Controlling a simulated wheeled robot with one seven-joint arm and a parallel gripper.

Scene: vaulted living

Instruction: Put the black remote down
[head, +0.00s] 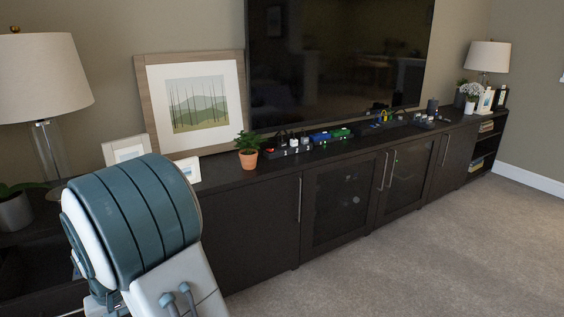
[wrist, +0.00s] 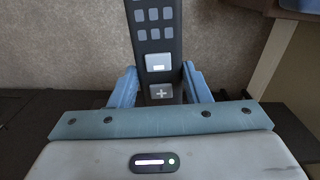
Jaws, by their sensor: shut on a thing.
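The black remote (wrist: 157,40) shows in the wrist view, with rows of blue-grey buttons and a plus-marked key near my gripper. My gripper (wrist: 160,82) is shut on it, one blue finger on each side. The remote points away from the gripper, and its far end runs out of the top of the picture. In the head view my arm covers the lower left, and neither the gripper nor the remote can be seen there. The long dark cabinet (head: 245,190) runs along the wall in the head view.
On the cabinet stand a large framed picture (head: 196,100), a potted plant (head: 248,152), small coloured items (head: 330,135) and a far lamp (head: 488,58). A television (head: 340,55) is behind them. A near lamp (head: 40,80) is at left. Carpet (head: 410,255) in front is clear.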

